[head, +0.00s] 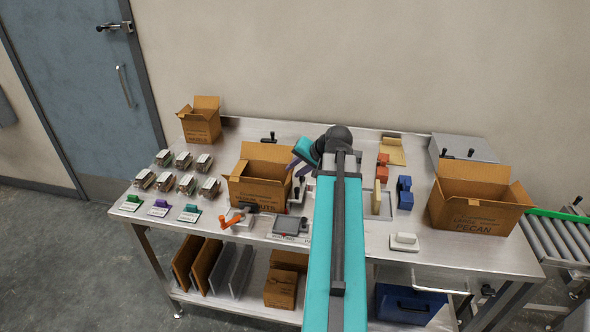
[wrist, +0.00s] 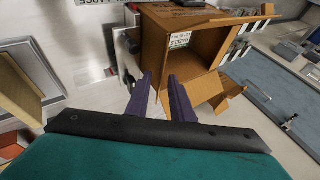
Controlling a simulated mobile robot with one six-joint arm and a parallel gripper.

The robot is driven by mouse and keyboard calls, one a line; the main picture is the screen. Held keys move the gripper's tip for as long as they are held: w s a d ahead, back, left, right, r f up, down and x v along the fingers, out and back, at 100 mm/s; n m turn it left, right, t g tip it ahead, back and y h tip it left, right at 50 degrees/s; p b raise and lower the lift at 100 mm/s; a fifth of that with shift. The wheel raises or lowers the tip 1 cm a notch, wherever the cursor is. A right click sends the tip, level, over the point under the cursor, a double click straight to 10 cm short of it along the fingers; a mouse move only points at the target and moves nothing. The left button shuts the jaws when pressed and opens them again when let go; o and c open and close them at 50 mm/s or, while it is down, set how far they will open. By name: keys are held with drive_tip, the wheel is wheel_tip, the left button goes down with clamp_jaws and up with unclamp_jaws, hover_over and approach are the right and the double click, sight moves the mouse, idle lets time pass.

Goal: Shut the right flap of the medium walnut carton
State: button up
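The medium carton, brown cardboard (head: 257,193), stands mid-table in the head view. Its back flap is raised, and part of its printed label ends in "UTS". In the wrist view the carton (wrist: 192,48) appears turned on its side, with its open inside and a loose flap (wrist: 227,97) at lower right. My gripper (head: 300,158) is at the carton's right side in the head view, partly hiding that edge and its right flap. In the wrist view my gripper's purple fingers (wrist: 160,76) are apart with nothing between them, close to the carton; contact cannot be told.
A pecan carton (head: 478,213) stands open at right and a small carton (head: 200,124) at back left. Several small labelled boxes (head: 187,186) sit left of the medium carton. An orange-handled tool (head: 231,220) lies at its front. Blue and orange blocks (head: 405,193) stand right of my arm.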

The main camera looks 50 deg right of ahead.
drive_tip(key=shift+w+f, duration=0.1)
clamp_jaws()
drive_tip(key=shift+a, duration=0.1)
idle(0.4)
